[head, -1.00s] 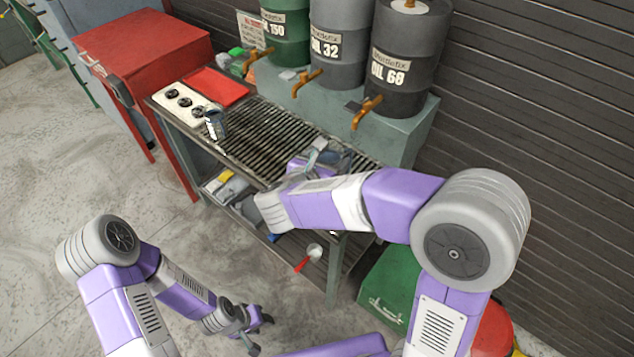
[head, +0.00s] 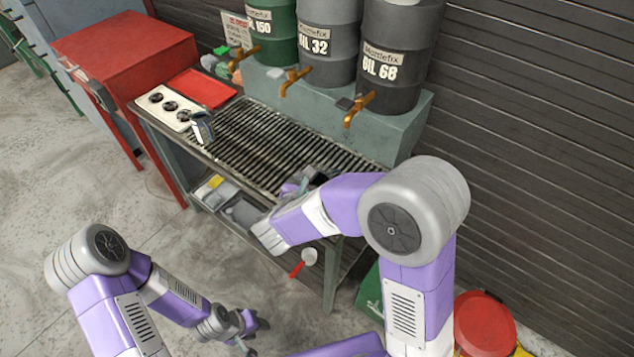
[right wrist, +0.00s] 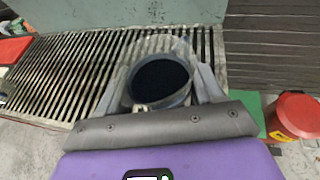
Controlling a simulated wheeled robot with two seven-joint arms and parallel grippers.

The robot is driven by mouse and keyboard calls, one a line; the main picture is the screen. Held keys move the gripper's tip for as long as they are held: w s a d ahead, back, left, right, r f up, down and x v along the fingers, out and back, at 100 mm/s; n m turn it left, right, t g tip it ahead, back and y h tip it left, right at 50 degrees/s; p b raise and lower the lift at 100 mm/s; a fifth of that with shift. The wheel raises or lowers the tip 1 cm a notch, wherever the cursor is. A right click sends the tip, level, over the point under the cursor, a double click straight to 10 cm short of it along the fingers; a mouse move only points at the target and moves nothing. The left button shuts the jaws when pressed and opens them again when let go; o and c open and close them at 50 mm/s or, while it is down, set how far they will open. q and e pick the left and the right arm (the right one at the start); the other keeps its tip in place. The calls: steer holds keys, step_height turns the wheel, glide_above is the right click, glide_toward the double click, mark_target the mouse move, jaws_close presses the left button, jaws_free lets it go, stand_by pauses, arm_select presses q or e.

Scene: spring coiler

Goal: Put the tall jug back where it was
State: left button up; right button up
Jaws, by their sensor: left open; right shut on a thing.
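A jug (right wrist: 160,78) with a clear, greyish wall and a dark inside is between the fingers of my right gripper in the right wrist view. My right gripper (right wrist: 160,92) is shut on it, over the slatted bench top. In the head view my right forearm hides most of the jug and gripper, near the bench's right front part. I cannot tell whether the jug touches the slats. A small metal jug (head: 202,128) stands at the bench's left end. My left gripper (head: 252,336) is open and empty, low over the floor in front of the bench.
The slatted bench (head: 270,135) is clear in its middle. A red tray (head: 203,87) and a panel with round black parts (head: 168,107) lie at its left. Oil drums with orange taps (head: 355,107) stand behind. A red-handled ladle-like tool (head: 303,263) sits below; a red bin (head: 484,325) is at right.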

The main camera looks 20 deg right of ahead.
steer(key=shift+r, duration=0.1)
steer(key=o, duration=1.6)
steer(key=shift+s+a+r, duration=0.15)
steer(key=shift+r, duration=0.05)
steer(key=p+v, duration=0.1)
steer(key=v, duration=1)
steer(key=shift+s+p, duration=0.3)
steer(key=shift+p, duration=0.05)
steer(key=shift+a, duration=0.1)
